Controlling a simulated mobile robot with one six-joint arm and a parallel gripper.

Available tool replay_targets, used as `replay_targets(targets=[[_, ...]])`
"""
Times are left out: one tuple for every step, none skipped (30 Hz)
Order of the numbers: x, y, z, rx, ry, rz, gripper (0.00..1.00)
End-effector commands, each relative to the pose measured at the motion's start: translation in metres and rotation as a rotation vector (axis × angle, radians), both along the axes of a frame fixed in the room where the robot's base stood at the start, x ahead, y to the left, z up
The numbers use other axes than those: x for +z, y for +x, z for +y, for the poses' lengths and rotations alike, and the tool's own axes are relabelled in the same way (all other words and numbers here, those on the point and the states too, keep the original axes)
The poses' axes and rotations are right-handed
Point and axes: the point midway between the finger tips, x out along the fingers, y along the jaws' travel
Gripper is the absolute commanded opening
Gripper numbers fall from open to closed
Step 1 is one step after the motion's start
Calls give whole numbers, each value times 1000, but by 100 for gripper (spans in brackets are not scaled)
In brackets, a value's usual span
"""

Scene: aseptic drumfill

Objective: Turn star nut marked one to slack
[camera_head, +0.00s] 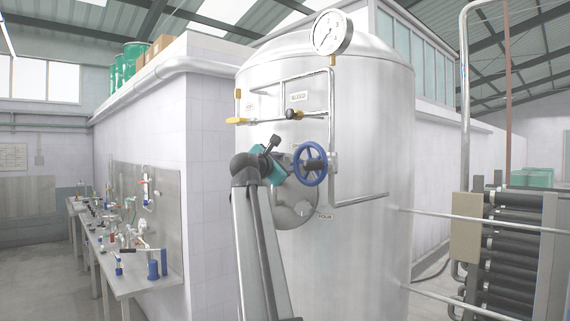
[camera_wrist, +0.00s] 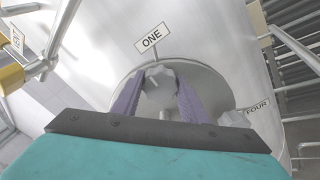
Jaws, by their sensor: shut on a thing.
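The star nut marked one (camera_wrist: 159,88) is a grey lobed knob below the label reading ONE (camera_wrist: 152,38) in the wrist view. It sits at the rim of a round steel cover (camera_wrist: 207,84) on the tank. My gripper (camera_wrist: 158,97) has its two purple fingers shut on it, one on each side. In the head view my gripper's teal body (camera_head: 268,165) is at the cover's upper left, and the nut itself is hidden there.
The steel tank (camera_head: 365,130) carries a blue handwheel (camera_head: 310,164) just right of my gripper, a pressure gauge (camera_head: 332,33) and yellow-handled pipework above. Another nut (camera_wrist: 236,118) by the label FOUR (camera_wrist: 257,107) lies right. A bench (camera_head: 125,270) stands left.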

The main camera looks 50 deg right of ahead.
Motion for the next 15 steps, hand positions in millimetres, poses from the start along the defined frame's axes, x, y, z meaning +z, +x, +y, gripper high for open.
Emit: replay_targets(targets=[[-1, 0, 0, -1, 0, 4, 17], [-1, 0, 0, -1, 0, 4, 17], [-1, 0, 0, -1, 0, 4, 17], [-1, 0, 0, -2, -1, 4, 17], [-1, 0, 0, -2, -1, 4, 17], [-1, 0, 0, -2, -1, 4, 46], [-1, 0, 0, -2, 0, 3, 51], [-1, 0, 0, -2, 0, 3, 56], [-1, 0, 0, -2, 0, 3, 58], [-1, 0, 0, -2, 0, 2, 58], [-1, 0, 0, -2, 0, 2, 58], [-1, 0, 0, -2, 0, 2, 58], [0, 0, 0, -1, -1, 2, 58], [0, 0, 0, -1, 0, 1, 58], [0, 0, 0, -1, 0, 1, 58]])
